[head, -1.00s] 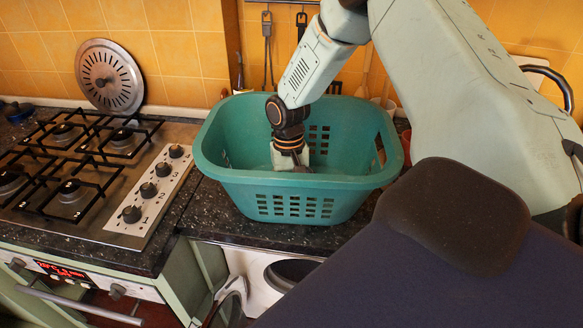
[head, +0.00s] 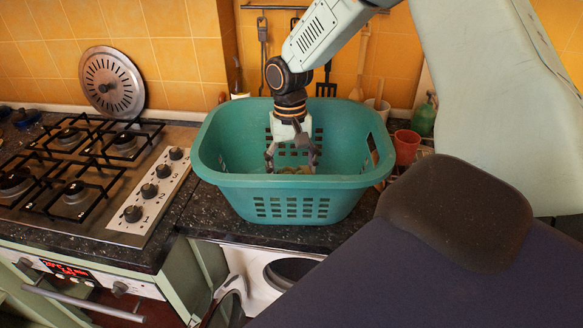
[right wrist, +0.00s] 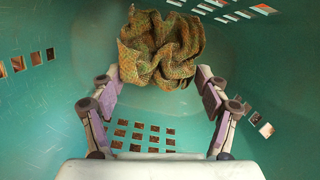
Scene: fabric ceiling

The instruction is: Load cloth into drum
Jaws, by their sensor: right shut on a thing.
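A crumpled cloth (right wrist: 161,48), woven in green, orange and brown, is inside the teal laundry basket (head: 290,208). My right gripper (head: 291,158) points down into the basket. In the right wrist view its two fingertips (right wrist: 159,75) press on either side of the cloth, shut on it. In the head view the basket rim hides most of the cloth. The white washing machine (head: 258,285) is under the counter, with its round drum opening (head: 292,271) partly in view and its door (head: 226,303) swung open to the left. My left gripper is not in view.
A gas hob (head: 85,170) is left of the basket, with a round metal lid (head: 111,82) against the wall. A red cup (head: 406,147) and a green bottle (head: 424,117) stand right of the basket. Utensils hang behind.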

